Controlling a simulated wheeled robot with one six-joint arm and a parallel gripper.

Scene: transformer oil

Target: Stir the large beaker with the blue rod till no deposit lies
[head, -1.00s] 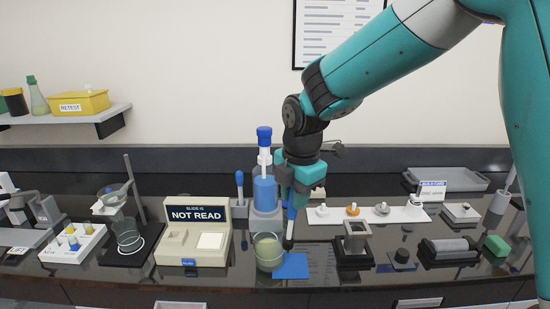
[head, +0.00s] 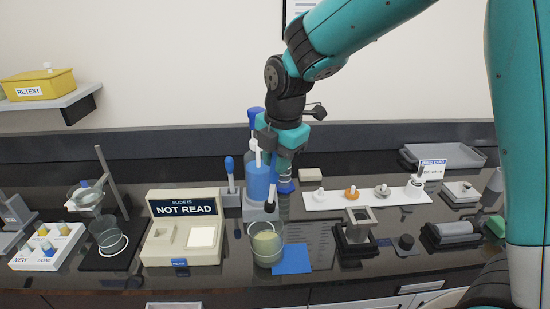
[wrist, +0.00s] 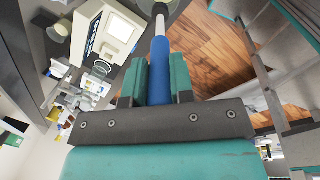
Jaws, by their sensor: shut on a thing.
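The large beaker (head: 267,246) is clear glass with pale yellowish liquid, standing at the bench front beside a blue mat. Whether deposit lies on its bottom cannot be made out. My gripper (head: 284,165) is above and behind the beaker. In the wrist view my gripper (wrist: 158,85) is shut on the blue handle of the rod (wrist: 160,72), with its pale shaft pointing away. The rod's dark tip (head: 270,206) hangs above the beaker's rim, apart from the liquid in the head view.
A blue bottle (head: 257,180) stands close behind the beaker. A beige reader marked NOT READ (head: 183,240) is to the left, and the blue mat (head: 291,259) to the right. A white strip with knobs (head: 335,199) and a dark square holder (head: 355,238) are further right.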

